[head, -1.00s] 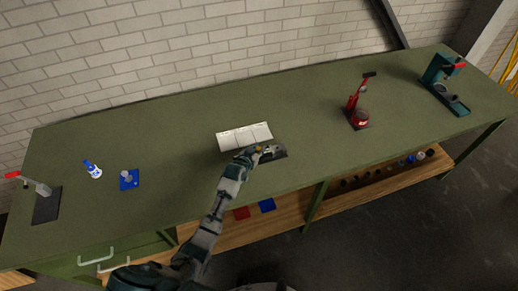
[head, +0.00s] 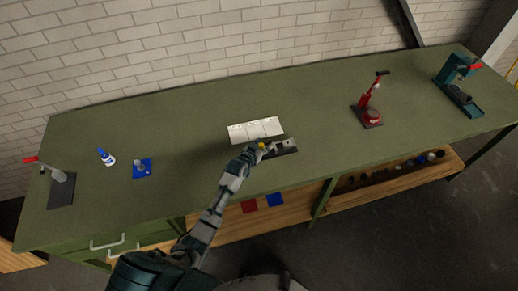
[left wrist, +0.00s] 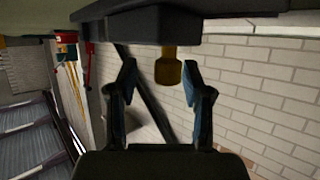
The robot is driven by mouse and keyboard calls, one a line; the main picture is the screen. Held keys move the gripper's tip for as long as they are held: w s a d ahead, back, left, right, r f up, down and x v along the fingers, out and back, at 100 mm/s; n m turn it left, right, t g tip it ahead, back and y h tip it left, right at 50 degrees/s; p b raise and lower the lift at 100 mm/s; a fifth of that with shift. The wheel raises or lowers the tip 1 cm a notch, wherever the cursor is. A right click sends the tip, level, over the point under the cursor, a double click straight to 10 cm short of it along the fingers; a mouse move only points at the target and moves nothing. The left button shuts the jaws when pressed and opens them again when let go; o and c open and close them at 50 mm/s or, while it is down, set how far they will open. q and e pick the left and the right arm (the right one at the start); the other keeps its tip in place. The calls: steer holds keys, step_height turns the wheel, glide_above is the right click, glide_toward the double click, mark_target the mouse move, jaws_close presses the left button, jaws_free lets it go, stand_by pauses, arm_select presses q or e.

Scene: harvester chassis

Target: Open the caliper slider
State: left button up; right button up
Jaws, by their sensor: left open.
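The caliper (head: 286,146) is a small grey and dark device at the middle of the green bench, just in front of a white three-panel sheet. Its details are too small to make out in the head view. My left gripper (head: 260,149) is at its left end, with a small yellow spot beside it. In the left wrist view my left gripper (left wrist: 160,80) has its two blue-tipped fingers apart. A brass-coloured knob (left wrist: 168,70) stands between the fingertips, below a dark block (left wrist: 170,30). A gap shows on each side of the knob. My right gripper is out of view.
The white sheet (head: 255,130) lies behind the caliper. A red press (head: 371,112) and a teal machine (head: 458,92) stand to the right. A blue-capped bottle (head: 107,157), a blue block (head: 142,168) and a red-handled tool (head: 61,187) are left. The bench between is clear.

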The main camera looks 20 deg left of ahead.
arm_select(q)
steer(key=v, duration=1.1)
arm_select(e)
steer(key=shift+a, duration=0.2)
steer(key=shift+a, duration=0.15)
